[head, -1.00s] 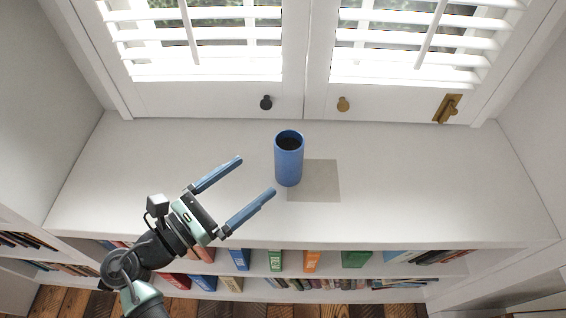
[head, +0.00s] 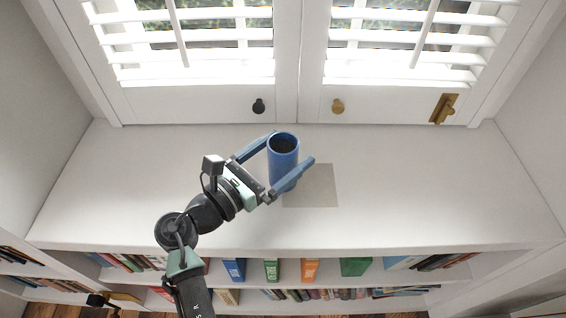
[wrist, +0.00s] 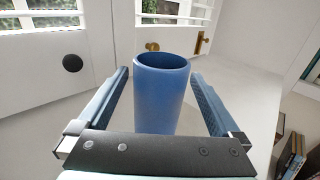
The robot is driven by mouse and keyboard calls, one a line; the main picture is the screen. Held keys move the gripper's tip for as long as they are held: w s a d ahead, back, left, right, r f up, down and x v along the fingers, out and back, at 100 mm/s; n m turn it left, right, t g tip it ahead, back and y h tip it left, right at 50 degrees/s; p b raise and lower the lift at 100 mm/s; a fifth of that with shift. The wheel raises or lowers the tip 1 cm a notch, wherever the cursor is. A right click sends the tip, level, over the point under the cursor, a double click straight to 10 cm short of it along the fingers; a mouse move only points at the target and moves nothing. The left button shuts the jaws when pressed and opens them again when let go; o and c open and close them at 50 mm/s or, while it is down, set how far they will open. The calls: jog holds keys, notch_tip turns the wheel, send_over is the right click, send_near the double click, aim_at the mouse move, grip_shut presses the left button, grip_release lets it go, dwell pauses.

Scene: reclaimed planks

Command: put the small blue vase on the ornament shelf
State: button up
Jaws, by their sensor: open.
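The small blue vase (head: 284,160) is a plain upright cylinder with a dark open mouth. It stands on the white shelf top (head: 130,190), at the left edge of a grey square patch (head: 318,186). My gripper (head: 292,148) is open, with one finger on each side of the vase. In the wrist view the vase (wrist: 162,95) rises between the two fingers, with a visible gap to the left finger and a smaller one to the right finger. The vase's base is hidden behind the gripper's palm in that view.
White shuttered doors with a black knob (head: 258,106), a brass knob (head: 338,106) and a brass latch (head: 443,108) stand behind the shelf top. Rows of books (head: 310,270) fill the shelves below its front edge. The top is clear to both sides.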

jog(key=shift+c, duration=0.3)
jog(key=c, duration=1.4)
jog(key=shift+r, duration=0.1)
grip_shut()
